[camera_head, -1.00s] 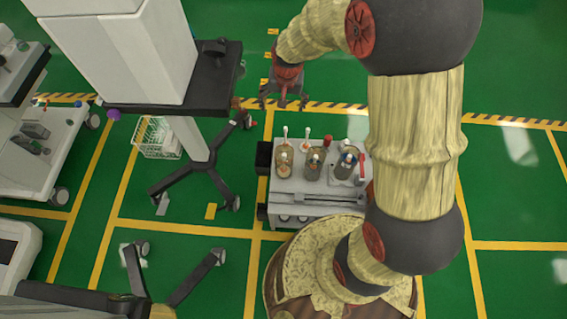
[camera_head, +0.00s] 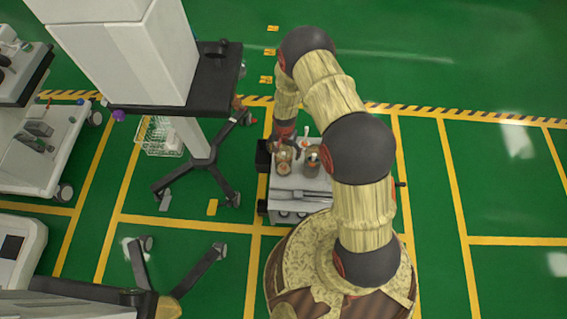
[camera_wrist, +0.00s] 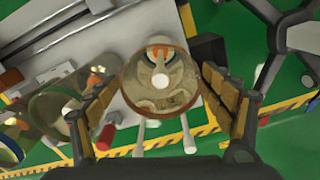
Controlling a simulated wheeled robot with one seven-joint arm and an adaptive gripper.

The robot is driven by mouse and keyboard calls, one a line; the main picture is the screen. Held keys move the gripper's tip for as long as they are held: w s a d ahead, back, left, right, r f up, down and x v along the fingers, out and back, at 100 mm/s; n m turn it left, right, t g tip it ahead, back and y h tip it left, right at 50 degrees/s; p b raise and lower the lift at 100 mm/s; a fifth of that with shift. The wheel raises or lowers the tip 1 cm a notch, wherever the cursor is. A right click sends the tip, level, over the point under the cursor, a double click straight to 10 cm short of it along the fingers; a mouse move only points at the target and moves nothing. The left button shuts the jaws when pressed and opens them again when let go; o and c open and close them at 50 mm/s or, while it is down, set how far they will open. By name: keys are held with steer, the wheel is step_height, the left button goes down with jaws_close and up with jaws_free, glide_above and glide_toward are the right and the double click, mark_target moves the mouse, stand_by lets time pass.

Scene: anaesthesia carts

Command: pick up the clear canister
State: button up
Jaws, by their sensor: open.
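A clear round canister (camera_wrist: 158,100) with a white knob and orange and teal marks fills the middle of the wrist view. My gripper (camera_wrist: 162,76) is open around it, one finger on each side, and nothing is gripped. In the head view the same canister (camera_head: 283,163) stands at the left end of a small grey cart top, just below my gripper (camera_head: 288,143). A second similar canister (camera_head: 311,163) stands to its right. My arm hides the cart's right part in the head view.
The grey cart (camera_head: 298,195) also carries more canisters at left in the wrist view, with a red-capped item (camera_wrist: 106,136) close to my left finger. A black-topped stand (camera_head: 215,85) with splayed legs is left of the cart. Green floor beyond is open.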

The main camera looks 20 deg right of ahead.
steer(key=f+b, duration=0.1)
steer(key=f, duration=0.1)
steer(key=f+b, duration=0.1)
steer(key=f, duration=0.2)
steer(key=shift+s+a+f, duration=0.15)
steer(key=shift+a+f, duration=0.05)
steer(key=c, duration=0.3)
steer(key=c, duration=1.1)
steer(key=shift+r, duration=0.1)
steer(key=shift+c, duration=0.5)
